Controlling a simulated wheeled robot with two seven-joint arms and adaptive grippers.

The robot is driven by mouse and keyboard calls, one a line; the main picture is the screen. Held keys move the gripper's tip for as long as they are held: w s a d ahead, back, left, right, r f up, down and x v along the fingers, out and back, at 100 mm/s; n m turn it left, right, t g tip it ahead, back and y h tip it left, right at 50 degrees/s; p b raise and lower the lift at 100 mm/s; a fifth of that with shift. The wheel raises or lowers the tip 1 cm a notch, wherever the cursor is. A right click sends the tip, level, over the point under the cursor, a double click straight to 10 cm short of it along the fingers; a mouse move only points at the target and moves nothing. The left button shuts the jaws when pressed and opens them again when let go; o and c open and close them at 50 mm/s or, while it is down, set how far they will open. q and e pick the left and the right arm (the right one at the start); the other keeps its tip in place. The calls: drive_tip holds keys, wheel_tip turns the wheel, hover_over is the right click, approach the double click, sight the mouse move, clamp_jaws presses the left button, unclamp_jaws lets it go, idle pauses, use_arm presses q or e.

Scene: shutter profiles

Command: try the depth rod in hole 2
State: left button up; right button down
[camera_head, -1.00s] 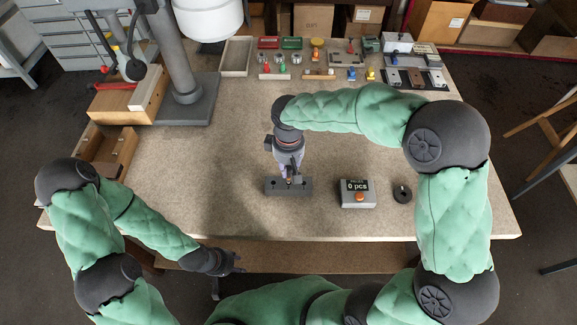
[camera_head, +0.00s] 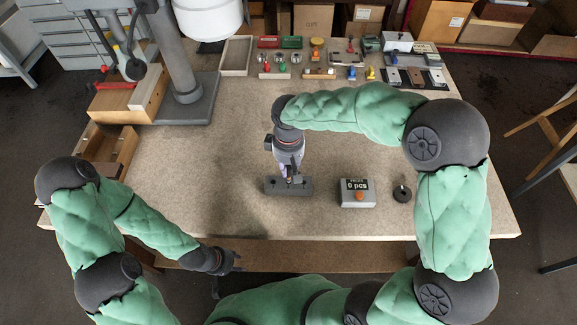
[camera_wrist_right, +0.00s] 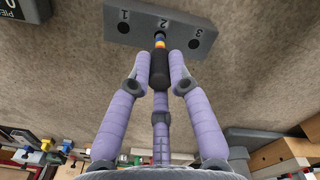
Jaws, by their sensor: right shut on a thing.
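The depth rod has a black grip (camera_wrist_right: 159,70) and blue, yellow and orange-red bands near its tip. My right gripper (camera_wrist_right: 160,62) is shut on the rod's grip, with a finger on each side. The grey gauge block (camera_wrist_right: 138,28) has holes marked 1, 2 and 3; it also shows in the head view (camera_head: 303,187). The rod's tip is at hole 2, the middle one; how deep it sits cannot be told, and the rod hides most of the hole. My left gripper (camera_head: 231,263) is empty off the table's front edge; its opening is unclear.
A grey counter box with an orange button (camera_head: 358,197) and a black ring-shaped piece (camera_head: 402,193) are right of the block. A wooden box (camera_head: 108,152) stands at the left edge. Small parts and an empty tray (camera_head: 236,56) line the back. The middle of the table (camera_head: 200,175) is clear.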

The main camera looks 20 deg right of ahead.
drive_tip(key=shift+f+b, duration=0.45)
drive_tip(key=shift+f, duration=0.3)
idle(0.7)
drive_tip(key=shift+r, duration=0.1)
idle(0.4)
drive_tip(key=shift+r+p, duration=2.3)
drive_tip(key=shift+r, duration=0.65)
